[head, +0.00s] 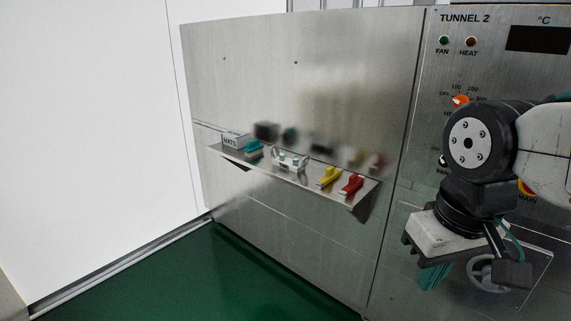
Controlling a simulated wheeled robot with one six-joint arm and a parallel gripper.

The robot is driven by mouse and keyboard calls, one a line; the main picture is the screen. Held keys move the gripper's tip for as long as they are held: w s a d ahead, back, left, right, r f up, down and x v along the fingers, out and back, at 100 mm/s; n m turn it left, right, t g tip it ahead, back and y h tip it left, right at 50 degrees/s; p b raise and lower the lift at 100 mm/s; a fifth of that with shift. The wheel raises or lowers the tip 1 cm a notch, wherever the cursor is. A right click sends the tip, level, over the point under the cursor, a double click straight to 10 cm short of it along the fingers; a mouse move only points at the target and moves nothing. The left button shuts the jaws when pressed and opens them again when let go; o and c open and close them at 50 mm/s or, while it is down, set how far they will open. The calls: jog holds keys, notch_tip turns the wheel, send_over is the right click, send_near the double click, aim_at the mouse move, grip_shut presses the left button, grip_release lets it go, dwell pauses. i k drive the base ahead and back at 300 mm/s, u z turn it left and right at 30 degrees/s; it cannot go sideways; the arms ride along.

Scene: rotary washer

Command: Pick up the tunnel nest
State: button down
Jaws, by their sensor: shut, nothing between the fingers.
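No item in view is labelled as the tunnel nest, and I cannot tell for sure which one it is. A small steel shelf (322,195) on the panel holds a teal piece (254,149), a pale metallic piece with raised loops (289,163), a yellow piece (330,177) and a red piece (351,185). My gripper (433,279) points down at the right, in front of the control panel. Its teal fingers look shut and empty. It is apart from the shelf, to the right of and lower than the red piece.
Blurred reflections show in the steel panel (310,75) behind. A control panel (480,75) marked TUNNEL 2 has knobs and a handwheel (489,273) partly behind my arm. The green floor (220,285) is clear.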

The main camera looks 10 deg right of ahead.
aim_at(287, 164)
jog(key=z, duration=0.05)
jog(key=i, duration=1.4)
jog(key=u, duration=0.1)
